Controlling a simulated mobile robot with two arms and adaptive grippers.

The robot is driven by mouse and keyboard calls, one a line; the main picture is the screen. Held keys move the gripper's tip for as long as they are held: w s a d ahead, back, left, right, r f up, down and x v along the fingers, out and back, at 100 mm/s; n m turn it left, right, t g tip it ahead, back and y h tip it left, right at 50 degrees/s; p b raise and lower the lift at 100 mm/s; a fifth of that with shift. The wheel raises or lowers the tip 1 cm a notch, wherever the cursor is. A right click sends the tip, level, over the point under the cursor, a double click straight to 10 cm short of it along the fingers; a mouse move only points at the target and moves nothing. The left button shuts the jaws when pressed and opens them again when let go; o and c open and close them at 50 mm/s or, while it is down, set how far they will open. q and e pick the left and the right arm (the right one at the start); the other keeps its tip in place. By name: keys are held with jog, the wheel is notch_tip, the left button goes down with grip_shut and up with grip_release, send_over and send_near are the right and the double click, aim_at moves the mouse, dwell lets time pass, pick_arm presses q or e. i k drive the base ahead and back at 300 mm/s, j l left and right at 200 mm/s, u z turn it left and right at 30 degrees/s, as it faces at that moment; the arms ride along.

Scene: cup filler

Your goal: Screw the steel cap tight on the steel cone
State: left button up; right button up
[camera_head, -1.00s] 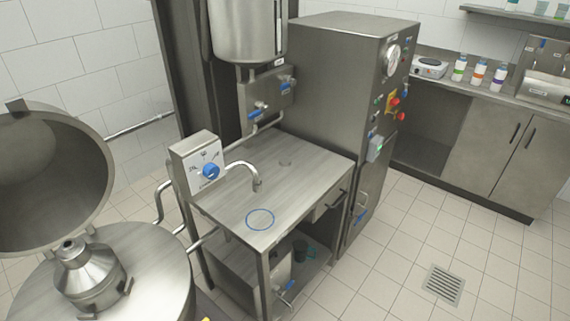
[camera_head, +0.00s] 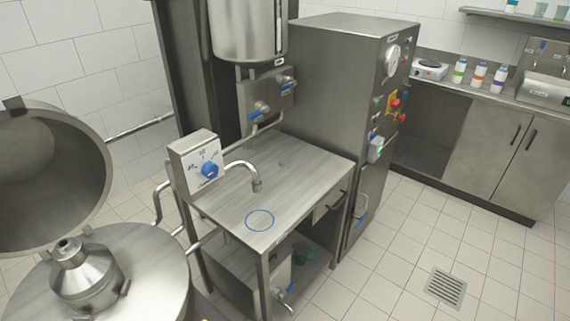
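The steel cone (camera_head: 86,278) stands upright on top of a round steel vessel at the lower left. Its narrow neck (camera_head: 68,249) points up and looks open at the top. I cannot make out a separate steel cap in this view. Neither of my grippers shows in the view.
A large round lid (camera_head: 45,180) stands open behind the cone. A steel table (camera_head: 300,180) with a blue ring (camera_head: 260,220), a spout (camera_head: 256,178) and a dial box (camera_head: 198,165) is in the middle. The tiled floor (camera_head: 400,240) at the right is clear, with a drain (camera_head: 445,287).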

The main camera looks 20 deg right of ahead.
aim_at(80, 267)
jog(key=i+l+u, duration=0.15)
jog(key=l, duration=0.25)
jog(key=i+l+u, duration=0.15)
jog(key=l, duration=0.3)
jog(key=i+l+u, duration=0.15)
jog(key=l, duration=0.3)
jog(key=i+l+u, duration=0.2)
jog(key=l, duration=0.25)
jog(key=l+u, duration=0.15)
jog(key=l, duration=0.3)
